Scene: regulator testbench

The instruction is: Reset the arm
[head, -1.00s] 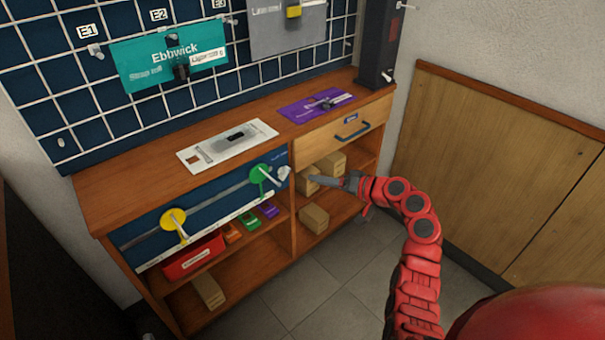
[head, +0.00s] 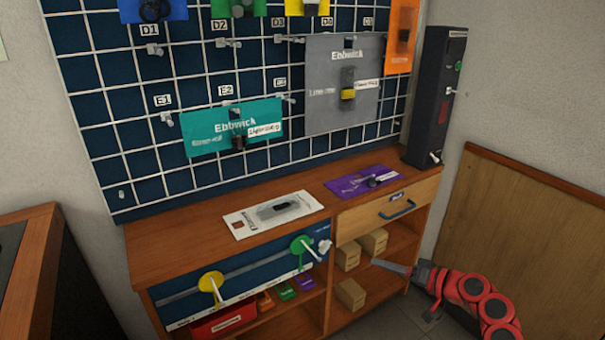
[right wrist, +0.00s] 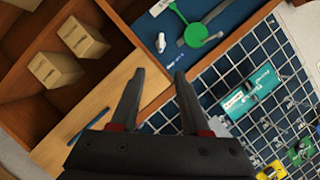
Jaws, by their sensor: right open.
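My right arm (head: 470,292) is red and comes in from the lower right of the head view. Its gripper (head: 378,264) is in front of the open shelves, under the drawer. In the right wrist view the two fingers of the right gripper (right wrist: 156,78) are apart, with nothing between them. The green disc with a white lever (head: 302,246) is on the blue panel left of the gripper. It also shows in the right wrist view (right wrist: 196,34), beyond the fingers. A yellow disc with a lever (head: 211,282) is further left on the panel. My left gripper is not in view.
A wooden bench (head: 165,245) carries a white packet (head: 245,222) and a purple packet (head: 345,187). The drawer (head: 365,222) is shut. Small boxes (head: 350,294) lie on the shelves. A blue pegboard (head: 105,130) with hanging packets and a dark column (head: 436,95) stand behind.

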